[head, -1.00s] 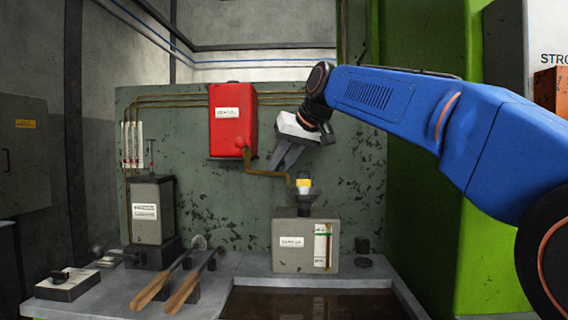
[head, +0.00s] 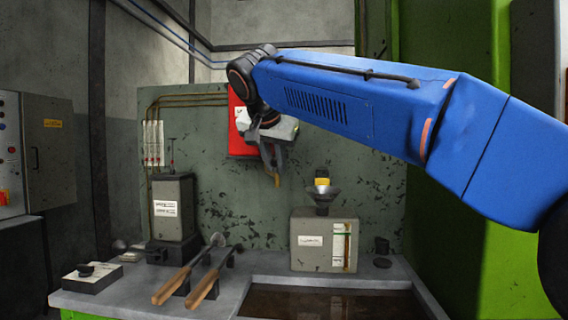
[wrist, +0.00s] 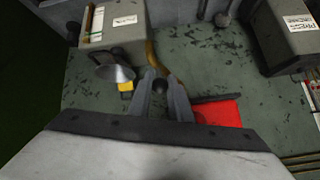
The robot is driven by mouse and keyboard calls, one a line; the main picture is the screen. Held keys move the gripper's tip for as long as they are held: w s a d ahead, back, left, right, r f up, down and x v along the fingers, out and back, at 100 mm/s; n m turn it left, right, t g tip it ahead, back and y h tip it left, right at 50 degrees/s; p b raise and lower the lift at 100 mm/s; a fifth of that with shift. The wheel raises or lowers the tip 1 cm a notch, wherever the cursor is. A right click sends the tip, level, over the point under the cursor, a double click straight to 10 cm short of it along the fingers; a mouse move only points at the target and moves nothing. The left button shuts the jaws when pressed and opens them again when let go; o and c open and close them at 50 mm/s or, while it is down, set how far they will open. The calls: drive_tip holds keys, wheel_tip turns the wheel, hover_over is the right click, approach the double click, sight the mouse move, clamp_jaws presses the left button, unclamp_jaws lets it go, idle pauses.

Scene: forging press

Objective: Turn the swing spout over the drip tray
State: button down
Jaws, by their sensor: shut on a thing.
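The brass swing spout (head: 277,180) comes from the red tank (head: 238,145) on the back panel. My gripper (head: 272,160) is shut on it, in front of the tank's right side, and hides most of the pipe. In the wrist view my gripper (wrist: 163,85) has its fingers around a dark round knob, with the curved brass spout (wrist: 151,52) running past it. The spout's end is left of and apart from the funnel (head: 322,196) on the grey box. A dark sunken tray (head: 300,303), seemingly the drip tray, lies in the bench at the front.
The grey box (head: 310,255) stands behind the tray, with a yellow piece (head: 322,182) above its funnel. Two wooden-handled tools (head: 190,280) and a grey unit (head: 173,210) are on the left. A green machine column (head: 460,250) stands right.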

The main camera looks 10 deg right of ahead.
drive_tip(key=shift+w+a+m+g+h, duration=0.15)
drive_tip(key=shift+a+m+g+h, duration=0.25)
drive_tip(key=shift+a+m+h, duration=0.55)
drive_tip(key=shift+w+a+m+g+h, duration=0.15)
drive_tip(key=shift+a+m+g+h, duration=0.35)
drive_tip(key=shift+a+m, duration=0.7)
drive_tip(key=c, duration=1.6)
unclamp_jaws()
drive_tip(key=shift+f, duration=0.1)
